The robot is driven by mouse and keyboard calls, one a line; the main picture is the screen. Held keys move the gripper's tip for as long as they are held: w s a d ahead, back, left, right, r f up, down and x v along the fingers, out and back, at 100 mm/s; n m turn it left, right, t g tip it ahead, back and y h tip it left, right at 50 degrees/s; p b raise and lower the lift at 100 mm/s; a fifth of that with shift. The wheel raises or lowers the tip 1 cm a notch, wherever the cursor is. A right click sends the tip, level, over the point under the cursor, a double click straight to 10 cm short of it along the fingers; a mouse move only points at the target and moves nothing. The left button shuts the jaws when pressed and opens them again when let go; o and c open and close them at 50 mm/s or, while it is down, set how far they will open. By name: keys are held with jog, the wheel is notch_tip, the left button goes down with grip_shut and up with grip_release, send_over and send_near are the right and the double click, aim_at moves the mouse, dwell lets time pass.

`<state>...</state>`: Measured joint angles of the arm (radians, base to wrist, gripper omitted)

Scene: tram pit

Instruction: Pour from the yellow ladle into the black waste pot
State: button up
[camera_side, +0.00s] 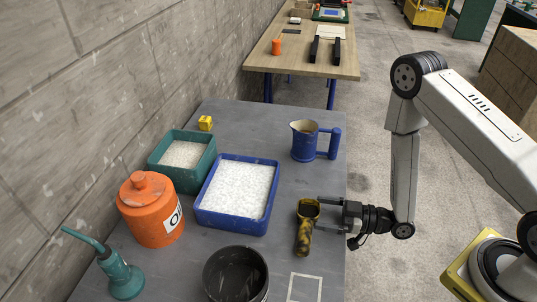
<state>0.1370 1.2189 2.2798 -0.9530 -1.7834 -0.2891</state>
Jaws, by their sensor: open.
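The yellow ladle (304,238), with dark patches, is on the grey table near its right edge. Its round cup end faces up and its handle points toward the front. My gripper (319,214) comes in from the right with its two fingers apart, fingertips at the ladle's right side. I cannot tell whether they touch it. The ladle's contents are too dark to make out. The black waste pot (236,282) stands at the front of the table, left of the ladle, open at the top; its lower part is cut off by the picture edge.
A blue tray (234,226) and a green tray (176,180) hold white grains. An orange canister (151,212), teal oil can (122,276), blue jug (305,145) and yellow cube (205,123) also stand here. A pale outlined rectangle (304,287) marks the front right. A wall runs along the left.

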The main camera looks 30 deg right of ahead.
dwell(0.4)
jog(key=c, duration=1)
jog(key=shift+r, duration=0.2)
jog(key=shift+c, duration=0.2)
notch_tip(320, 180, up, 10)
jog(key=shift+f, duration=0.2)
dwell(0.5)
jog(key=o, duration=0.5)
jog(key=c, duration=0.5)
jog(key=shift+a, duration=0.1)
